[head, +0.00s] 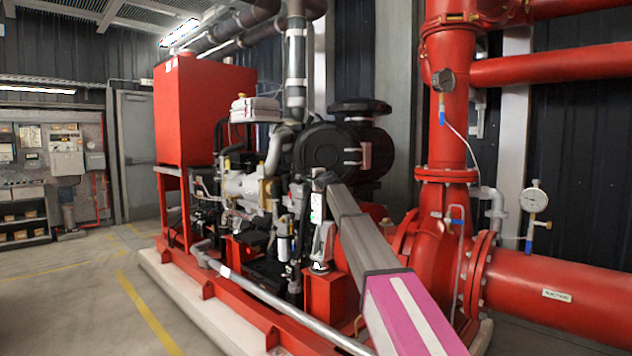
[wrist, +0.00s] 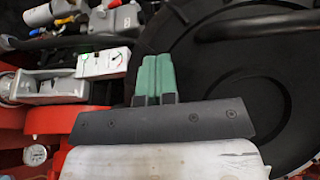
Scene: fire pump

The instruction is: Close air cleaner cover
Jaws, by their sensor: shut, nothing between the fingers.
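The air cleaner (head: 318,152) is a large black round drum on the engine in the head view, with pale latches (head: 358,156) on its right side. Its round black face (wrist: 245,75) fills the right of the wrist view. I cannot tell whether its cover is ajar or flush. My gripper (wrist: 152,56) shows green fingertips pressed together with nothing between them. They overlap the left edge of the black face in the wrist view; contact is unclear. In the head view my arm reaches up to just below the drum, and the fingers cannot be made out.
A white box with a dial (wrist: 104,62) is left of my fingers. A red tank (head: 190,110) stands left of the engine, and red pump piping (head: 550,290) is at the right. Open floor (head: 80,300) lies at the left, beyond the red base frame.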

